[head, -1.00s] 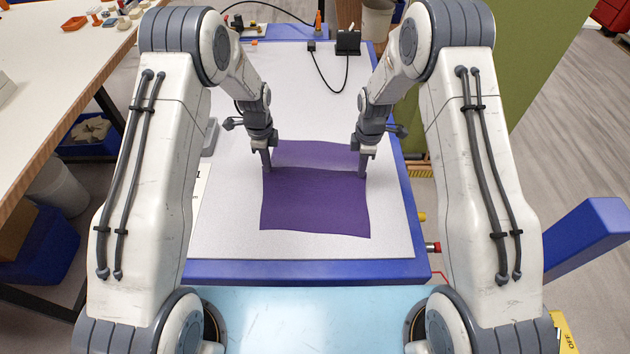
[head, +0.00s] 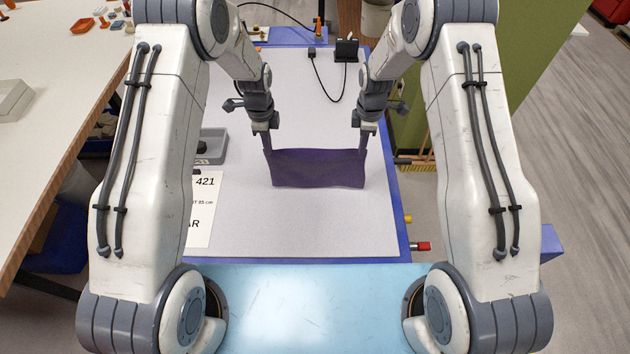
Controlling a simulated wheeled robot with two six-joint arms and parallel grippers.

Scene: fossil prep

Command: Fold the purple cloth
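The purple cloth (head: 318,168) shows as a dark, wide band over the middle of the white work surface. Its top edge runs between my two grippers and its lower edge is slightly wavy. My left gripper (head: 267,150) is at its upper left corner and appears shut on it. My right gripper (head: 363,149) is at its upper right corner and also appears shut on it. The cloth seems to hang from both grippers; whether its lower edge touches the surface is unclear. The fingertips are small and partly merge with the cloth.
A grey tray (head: 212,146) and a printed sheet (head: 203,208) lie left of the cloth. A black device with a cable (head: 346,50) stands at the back. The white work surface (head: 300,225) is clear in front of the cloth.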

